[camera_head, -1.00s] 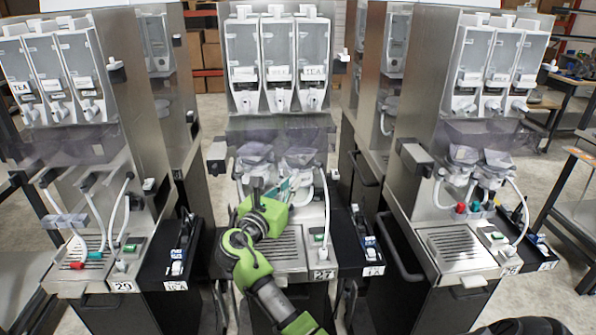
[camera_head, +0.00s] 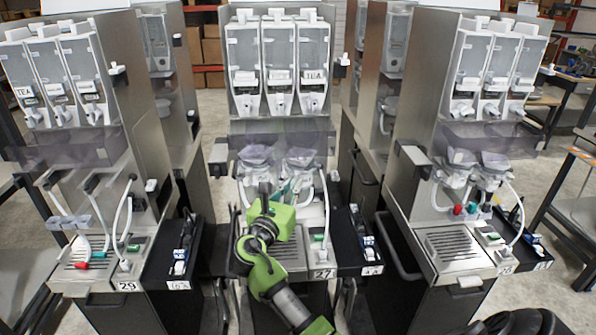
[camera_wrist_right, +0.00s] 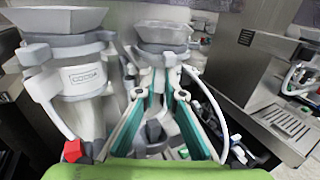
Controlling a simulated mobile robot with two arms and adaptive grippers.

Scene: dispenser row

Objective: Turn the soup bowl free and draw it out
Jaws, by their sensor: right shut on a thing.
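My right gripper (camera_head: 285,188) reaches into the middle dispenser (camera_head: 282,230), marked 27. In the right wrist view its teal-lined fingers (camera_wrist_right: 166,88) are shut on the lower part of the right-hand grey bowl (camera_wrist_right: 163,50), taken as the soup bowl; no label on it can be read. This bowl (camera_head: 301,158) still sits upright under the canisters in the head view. The neighbouring bowl unit (camera_wrist_right: 82,78), labelled COCOA, stands close on its left. A dark knob (camera_wrist_right: 154,130) shows between the fingers. My left gripper is not in view.
A white hose (camera_wrist_right: 208,105) runs close to the right finger. A red part (camera_wrist_right: 72,150) shows at lower left. A drip grille (camera_head: 290,256) lies below the gripper. Similar dispensers stand at left (camera_head: 100,200) and right (camera_head: 455,190), with gaps between.

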